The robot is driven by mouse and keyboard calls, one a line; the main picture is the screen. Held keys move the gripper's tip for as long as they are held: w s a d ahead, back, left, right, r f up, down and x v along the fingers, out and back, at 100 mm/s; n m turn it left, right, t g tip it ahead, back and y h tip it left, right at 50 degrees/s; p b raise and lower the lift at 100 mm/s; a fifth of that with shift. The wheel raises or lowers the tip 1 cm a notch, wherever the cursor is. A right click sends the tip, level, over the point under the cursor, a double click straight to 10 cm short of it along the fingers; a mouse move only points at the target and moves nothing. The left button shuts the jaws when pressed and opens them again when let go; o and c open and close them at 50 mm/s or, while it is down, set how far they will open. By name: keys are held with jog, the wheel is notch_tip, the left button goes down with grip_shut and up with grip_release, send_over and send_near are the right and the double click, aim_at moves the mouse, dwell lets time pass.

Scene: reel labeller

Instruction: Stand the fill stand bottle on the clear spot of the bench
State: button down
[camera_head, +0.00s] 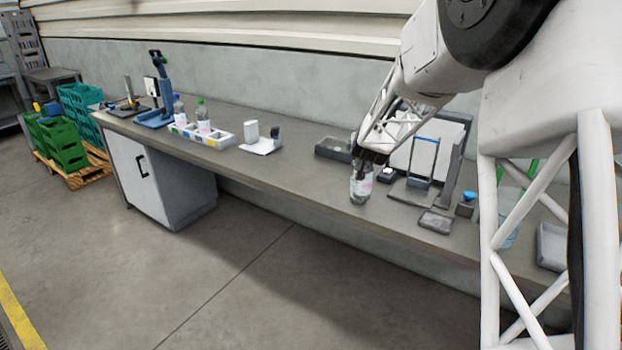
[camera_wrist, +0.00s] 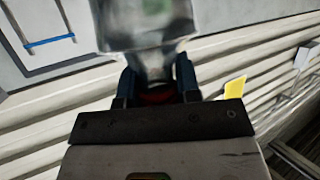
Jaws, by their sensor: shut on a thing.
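My gripper (camera_head: 371,158) is shut on a clear bottle (camera_head: 361,187) with a pale pink and white label. In the head view it grips the bottle at the top, and the bottle hangs nearly upright below it, over the bench (camera_head: 300,180) near its front edge. I cannot tell whether the base touches the bench. In the wrist view the blurred clear bottle (camera_wrist: 150,22) sits between the dark fingers, with its far part cut off by the frame edge. The bench top left of the bottle is bare.
Right of the bottle are a stand with a blue bar (camera_head: 424,141), a small grey tray (camera_head: 436,221) and a blue-capped block (camera_head: 466,203). A dark tray (camera_head: 333,149) lies behind it. Further left are a white holder (camera_head: 262,147) and a white rack (camera_head: 213,140) with capped bottles.

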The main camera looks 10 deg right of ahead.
jog(key=w+a+f+n+y, duration=0.1)
jog(key=w+a+y, duration=0.1)
jog(key=w+a, duration=0.3)
jog(key=shift+w+a+f+n, duration=0.15)
jog(key=shift+a+n, duration=0.25)
jog(key=shift+a, duration=0.75)
jog(key=w+d+f, duration=0.1)
jog(key=w+d, duration=0.1)
jog(key=w, duration=1.3)
jog(key=shift+w+f, duration=0.25)
jog(key=shift+w, duration=0.15)
jog(key=shift+f, duration=0.15)
jog(key=shift+f, duration=1.75)
jog(key=c, duration=0.8)
grip_release()
